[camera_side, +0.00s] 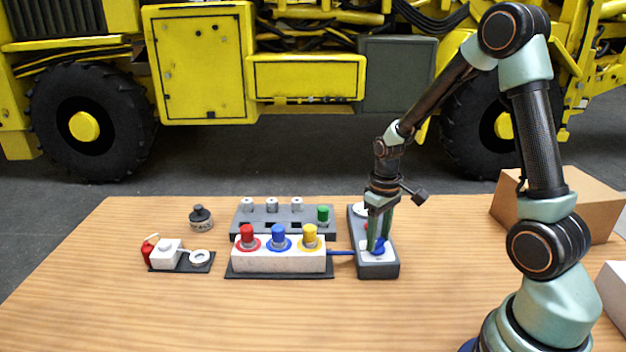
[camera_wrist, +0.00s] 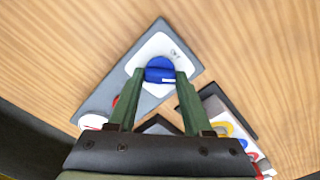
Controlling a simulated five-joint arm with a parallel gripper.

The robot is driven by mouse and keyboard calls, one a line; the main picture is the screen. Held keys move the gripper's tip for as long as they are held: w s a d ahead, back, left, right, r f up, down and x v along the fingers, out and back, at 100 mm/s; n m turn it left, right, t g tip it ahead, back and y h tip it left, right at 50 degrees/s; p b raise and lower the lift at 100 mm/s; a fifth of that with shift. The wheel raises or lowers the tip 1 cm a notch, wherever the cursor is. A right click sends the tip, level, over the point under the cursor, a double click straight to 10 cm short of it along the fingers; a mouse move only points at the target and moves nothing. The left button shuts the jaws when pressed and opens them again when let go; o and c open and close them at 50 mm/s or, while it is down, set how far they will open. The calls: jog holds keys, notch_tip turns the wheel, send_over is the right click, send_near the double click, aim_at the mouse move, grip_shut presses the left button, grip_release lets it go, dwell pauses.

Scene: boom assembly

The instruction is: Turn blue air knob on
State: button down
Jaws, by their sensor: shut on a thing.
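The blue air knob (camera_side: 378,245) sits on a white plate at the near end of a grey control box (camera_side: 376,270). In the wrist view the blue knob (camera_wrist: 160,69) is between my two green fingertips, with a small white mark on its side and small dark lettering on the plate beyond it. My gripper (camera_side: 377,246) points down over the box and is shut on the knob, a finger on each side. The wrist view also shows my gripper (camera_wrist: 160,78) around the knob. Part of the knob is hidden by the fingers.
Left of the box stands a white block (camera_side: 280,262) with red, blue and yellow knobs, joined by a blue tube (camera_side: 341,253). Behind it is a grey rack (camera_side: 262,216) with several pegs. A cardboard box (camera_side: 560,212) is at right. The table front is clear.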

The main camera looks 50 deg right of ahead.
aim_at(378, 240)
jog(key=m, duration=0.4)
jog(key=shift+m, duration=2.2)
jog(key=shift+c, duration=1.6)
grip_release()
notch_tip(378, 240, up, 12)
jog(key=shift+r, duration=0.1)
